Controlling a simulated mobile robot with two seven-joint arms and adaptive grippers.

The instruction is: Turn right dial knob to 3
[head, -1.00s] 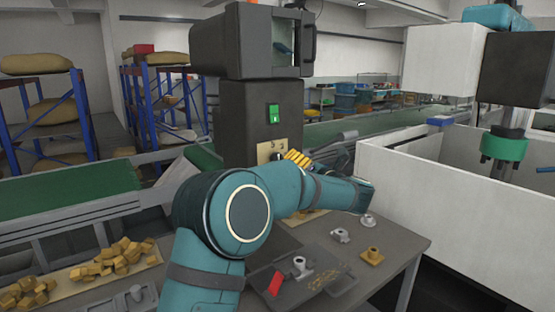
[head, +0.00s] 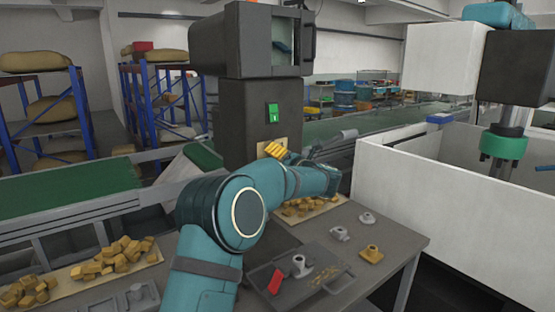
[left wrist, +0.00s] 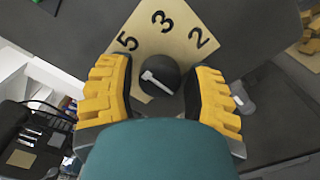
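The dial knob (left wrist: 158,76) is a round black knob with a pale pointer bar, on a tan plate (left wrist: 184,22) printed 5, 3 and 2. In the left wrist view the bar lies slanted, from upper left to lower right. My left gripper (left wrist: 158,92) has its yellow fingers apart, one on each side of the knob, with narrow gaps; I cannot make out contact. My right gripper is not in view.
A green switch (head: 272,113) is above the plate. The grey table (head: 400,232) below my arm holds yellow blocks, a dark tray (head: 335,285) and small metal parts. A white-walled enclosure (head: 430,200) stands to the right. A green conveyor (head: 70,192) runs behind.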

